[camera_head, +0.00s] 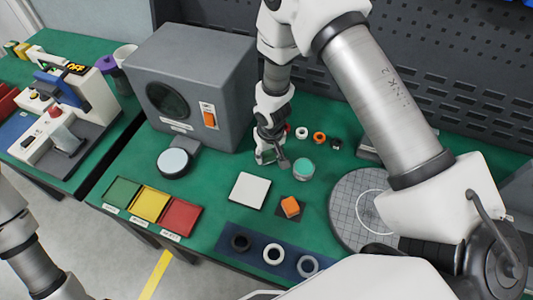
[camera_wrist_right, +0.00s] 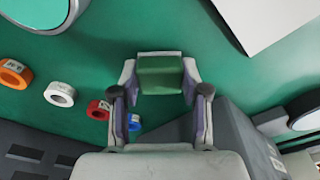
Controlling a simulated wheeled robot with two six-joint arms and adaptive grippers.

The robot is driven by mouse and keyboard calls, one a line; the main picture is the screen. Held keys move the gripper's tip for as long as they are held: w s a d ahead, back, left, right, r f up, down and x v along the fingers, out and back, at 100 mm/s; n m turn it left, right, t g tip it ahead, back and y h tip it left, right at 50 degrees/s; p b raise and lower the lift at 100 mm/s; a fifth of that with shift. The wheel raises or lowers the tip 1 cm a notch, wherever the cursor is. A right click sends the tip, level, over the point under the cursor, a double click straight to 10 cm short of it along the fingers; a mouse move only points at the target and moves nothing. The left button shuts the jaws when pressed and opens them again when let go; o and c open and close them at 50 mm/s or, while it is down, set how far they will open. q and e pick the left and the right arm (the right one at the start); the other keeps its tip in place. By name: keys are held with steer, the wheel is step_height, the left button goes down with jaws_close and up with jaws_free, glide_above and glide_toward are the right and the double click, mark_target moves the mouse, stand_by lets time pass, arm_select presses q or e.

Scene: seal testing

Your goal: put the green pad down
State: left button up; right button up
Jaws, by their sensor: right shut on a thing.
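The green pad (camera_wrist_right: 160,75) shows in the right wrist view as a small green block between the two fingers of my right gripper (camera_wrist_right: 160,88). The fingers are shut on its sides. In the head view my right gripper (camera_head: 269,157) is low over the green table, in front of the grey box and left of a teal-topped round container (camera_head: 303,169). I cannot tell whether the pad touches the table. Of my left arm only links show at the lower left; its gripper is out of view.
A white square plate (camera_head: 249,189) and an orange block on a dark pad (camera_head: 290,207) lie nearer the front. Green, yellow and red trays (camera_head: 151,204) stand at the left. Several rings lie behind and in a blue holder (camera_head: 233,255). A grey box (camera_head: 190,85) stands behind.

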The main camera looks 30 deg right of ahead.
mark_target(269, 156)
steer(key=shift+w+f, duration=0.15)
steer(key=shift+w, duration=0.05)
steer(key=o, duration=1.1)
steer(key=shift+s, duration=0.1)
steer(key=shift+r+p, duration=0.3)
steer(key=shift+r, duration=0.25)
step_height(269, 156, up, 11)
steer(key=s+p, duration=0.1)
steer(key=p, duration=0.5)
steer(key=shift+s, duration=0.15)
steer(key=shift+r, duration=0.1)
